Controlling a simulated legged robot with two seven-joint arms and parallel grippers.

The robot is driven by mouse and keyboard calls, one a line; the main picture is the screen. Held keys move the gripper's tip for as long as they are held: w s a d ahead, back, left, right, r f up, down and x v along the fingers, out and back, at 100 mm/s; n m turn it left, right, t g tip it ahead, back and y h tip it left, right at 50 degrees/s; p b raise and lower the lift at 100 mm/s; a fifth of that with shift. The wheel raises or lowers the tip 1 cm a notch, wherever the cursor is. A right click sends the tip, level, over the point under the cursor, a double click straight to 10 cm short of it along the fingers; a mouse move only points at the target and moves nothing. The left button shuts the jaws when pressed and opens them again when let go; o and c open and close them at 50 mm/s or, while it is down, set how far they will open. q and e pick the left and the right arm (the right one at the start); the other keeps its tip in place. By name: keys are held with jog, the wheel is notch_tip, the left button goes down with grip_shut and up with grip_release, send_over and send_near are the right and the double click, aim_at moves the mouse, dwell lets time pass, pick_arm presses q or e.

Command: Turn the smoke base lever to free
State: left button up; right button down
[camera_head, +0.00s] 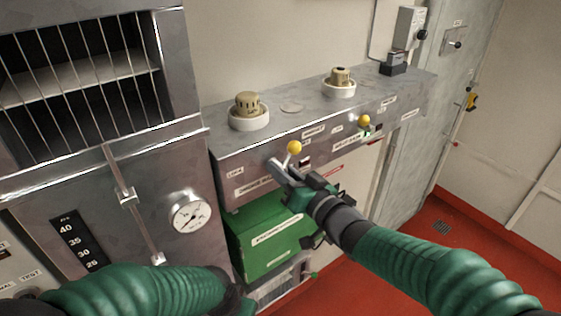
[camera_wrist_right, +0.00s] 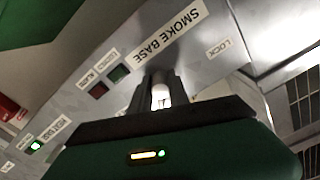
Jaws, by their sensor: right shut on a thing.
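The smoke base lever is a short metal stem with a yellow ball (camera_head: 294,147) on the front of the grey metal panel (camera_head: 245,165). My right gripper (camera_head: 279,170) is at this lever, below the ball, and is shut on it. In the right wrist view the gripper fingers (camera_wrist_right: 161,92) are around a pale, bright part of the lever (camera_wrist_right: 161,96). The "SMOKE BASE" label (camera_wrist_right: 167,40) and the "LOCK" label (camera_wrist_right: 219,48) show beside it. My left arm comes in at the lower left of the head view; its gripper is not clearly visible.
A second yellow-ball lever (camera_head: 364,120) is farther right on the panel. Two beige detectors on white bases (camera_head: 249,118) (camera_head: 339,88) stand on top. A green box (camera_head: 268,240) sits below the panel. A cabinet with a gauge (camera_head: 189,213) is at left. Red floor (camera_head: 425,262) is open at right.

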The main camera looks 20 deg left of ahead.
jog(key=shift+d+r+m+p, duration=0.15)
jog(key=shift+m+p, duration=0.5)
jog(key=shift+m, duration=0.35)
jog(key=c, duration=1.5)
grip_release()
jog(key=shift+o, duration=1.2)
jog(key=shift+w, duration=0.1)
jog(key=shift+d, duration=0.15)
